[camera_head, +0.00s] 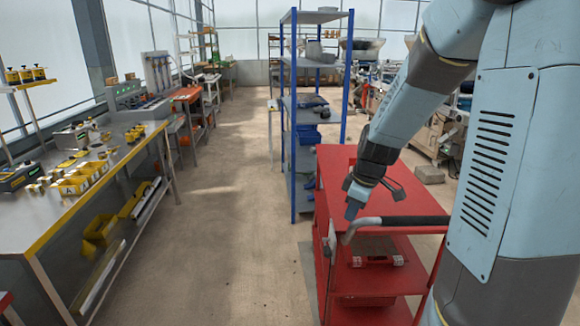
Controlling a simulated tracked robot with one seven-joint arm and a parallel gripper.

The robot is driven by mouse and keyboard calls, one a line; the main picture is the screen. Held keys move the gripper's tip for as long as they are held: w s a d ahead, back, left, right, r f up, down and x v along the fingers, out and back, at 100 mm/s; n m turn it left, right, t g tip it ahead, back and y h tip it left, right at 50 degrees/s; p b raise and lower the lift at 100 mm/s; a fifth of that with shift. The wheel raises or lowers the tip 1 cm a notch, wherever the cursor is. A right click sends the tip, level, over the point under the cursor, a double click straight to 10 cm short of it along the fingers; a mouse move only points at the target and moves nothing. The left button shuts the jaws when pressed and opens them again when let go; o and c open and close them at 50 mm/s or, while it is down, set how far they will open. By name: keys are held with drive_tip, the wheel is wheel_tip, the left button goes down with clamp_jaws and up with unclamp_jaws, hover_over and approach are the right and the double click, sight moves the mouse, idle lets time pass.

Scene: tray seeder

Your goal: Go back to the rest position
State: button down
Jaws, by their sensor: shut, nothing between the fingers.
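My gripper (353,207) is at the lower end of my bent arm, pointing down. It is shut and holds nothing that I can see. It hangs in front of the red tool cart (345,160), close to the cart's dark handle (400,221). I cannot tell whether it touches the cart. My upper arm fills the right side of the view and hides part of the cart.
A long metal workbench (105,165) with yellow bins (72,184) runs along the left. A blue shelf rack (293,120) stands behind the cart. The concrete aisle (220,200) between bench and cart is clear.

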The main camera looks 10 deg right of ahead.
drive_tip(key=s+a+r+m+t+h, duration=0.1)
drive_tip(key=s+r+m+t, duration=0.2)
drive_tip(key=s+r+m, duration=0.8)
drive_tip(key=shift+s+a+r+h, duration=0.3)
drive_tip(key=shift+s+a+r, duration=0.1)
drive_tip(key=shift+s+r, duration=3.4)
drive_tip(key=shift+s+f, duration=0.45)
